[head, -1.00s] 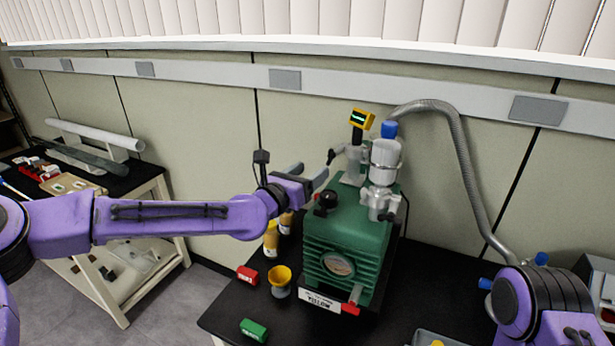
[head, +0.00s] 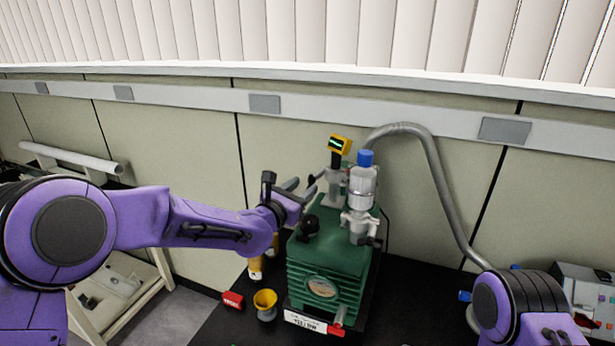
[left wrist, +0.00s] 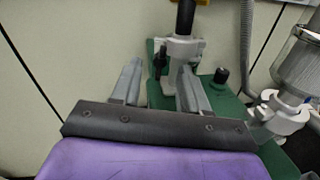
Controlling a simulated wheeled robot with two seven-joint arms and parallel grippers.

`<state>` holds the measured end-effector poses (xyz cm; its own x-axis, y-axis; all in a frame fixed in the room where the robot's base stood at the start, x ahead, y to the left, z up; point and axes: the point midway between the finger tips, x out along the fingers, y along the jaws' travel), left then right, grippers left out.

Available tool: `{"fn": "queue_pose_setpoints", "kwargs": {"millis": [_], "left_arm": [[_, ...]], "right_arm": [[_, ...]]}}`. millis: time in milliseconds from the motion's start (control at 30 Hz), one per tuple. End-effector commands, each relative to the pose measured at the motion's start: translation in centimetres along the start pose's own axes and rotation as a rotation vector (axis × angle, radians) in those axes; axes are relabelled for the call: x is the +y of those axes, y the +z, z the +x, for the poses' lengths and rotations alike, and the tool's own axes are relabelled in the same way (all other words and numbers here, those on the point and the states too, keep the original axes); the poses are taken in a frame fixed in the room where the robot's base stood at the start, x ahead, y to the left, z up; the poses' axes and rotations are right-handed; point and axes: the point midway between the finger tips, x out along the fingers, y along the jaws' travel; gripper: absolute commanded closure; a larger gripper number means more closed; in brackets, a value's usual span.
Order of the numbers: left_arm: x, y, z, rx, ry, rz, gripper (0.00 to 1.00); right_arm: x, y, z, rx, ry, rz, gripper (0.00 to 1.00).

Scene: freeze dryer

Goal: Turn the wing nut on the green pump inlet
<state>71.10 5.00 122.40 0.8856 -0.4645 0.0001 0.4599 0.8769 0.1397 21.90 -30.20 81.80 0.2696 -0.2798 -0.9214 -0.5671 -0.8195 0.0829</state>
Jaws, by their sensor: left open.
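The green pump (head: 325,268) stands on the black table. A grey inlet fitting (head: 334,190) rises from its back, topped by a yellow gauge (head: 340,145). A dark part that looks like the wing nut (left wrist: 160,58) sits on the left side of this fitting in the left wrist view. My left gripper (head: 299,187) is open and empty, just left of the fitting. In the left wrist view its two fingers (left wrist: 160,72) point at the fitting, with the dark part between their tips. I cannot tell whether they touch it. My right gripper is out of view.
A clear trap with a blue cap (head: 365,158) stands on the pump right of the fitting, with a grey hose (head: 440,170) arching right. A yellow cup (head: 265,303) and a red block (head: 233,300) lie left of the pump. The wall is close behind.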

Motion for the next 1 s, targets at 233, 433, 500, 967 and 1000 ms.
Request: {"fn": "queue_pose_setpoints", "kwargs": {"millis": [233, 433, 500, 967, 1000], "left_arm": [[-0.1, 0.0, 3.0, 0.002, -0.001, 0.000, 0.56], [-0.1, -0.1, 3.2, 0.001, 0.000, -0.001, 0.56], [-0.1, -0.1, 3.2, 0.001, 0.000, -0.001, 0.56], [-0.2, -0.7, 3.2, 0.007, 0.000, 0.033, 1.00], [-0.2, -0.7, 3.2, 0.007, 0.001, 0.053, 1.00]], "right_arm": [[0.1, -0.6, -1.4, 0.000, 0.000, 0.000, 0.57], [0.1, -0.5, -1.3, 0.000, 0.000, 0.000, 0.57], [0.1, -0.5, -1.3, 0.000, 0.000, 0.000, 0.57], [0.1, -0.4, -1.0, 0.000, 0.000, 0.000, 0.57], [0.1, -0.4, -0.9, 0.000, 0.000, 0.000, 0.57]]}}
